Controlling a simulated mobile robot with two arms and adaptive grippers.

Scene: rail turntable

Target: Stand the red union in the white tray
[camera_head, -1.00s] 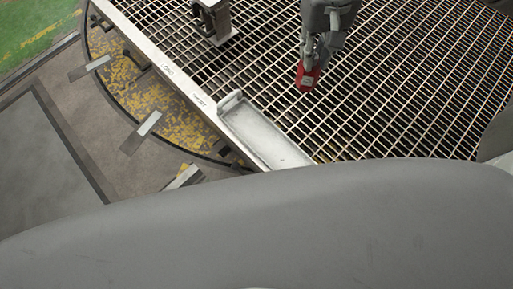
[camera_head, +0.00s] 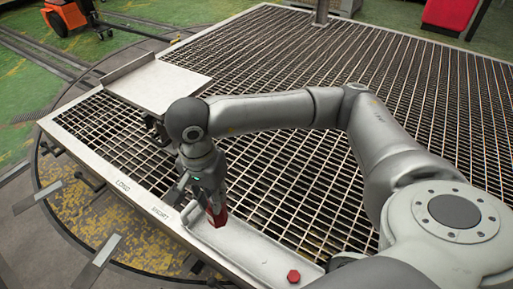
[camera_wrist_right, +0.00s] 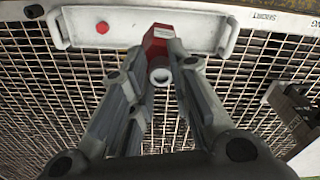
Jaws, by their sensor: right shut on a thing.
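My right gripper (camera_head: 208,195) points down and is shut on the red union (camera_head: 217,214). In the right wrist view the union (camera_wrist_right: 156,46) sits between the two fingers; it has a red body, a pale label and a pale round open end facing the camera. In the head view the union overlaps the left end of the white tray (camera_head: 255,255), a long shallow tray on the grating's front edge. I cannot tell if the union touches the tray floor. The tray (camera_wrist_right: 200,37) also spans the top of the wrist view. My left gripper is not in view.
A small red hexagonal piece (camera_head: 293,276) is in the tray, right of the union. A flat grey plate (camera_head: 160,85) lies at the grating's far left corner, and a dark clamp-like fixture (camera_head: 155,128) stands near it. Open grating (camera_head: 300,180) lies behind the tray.

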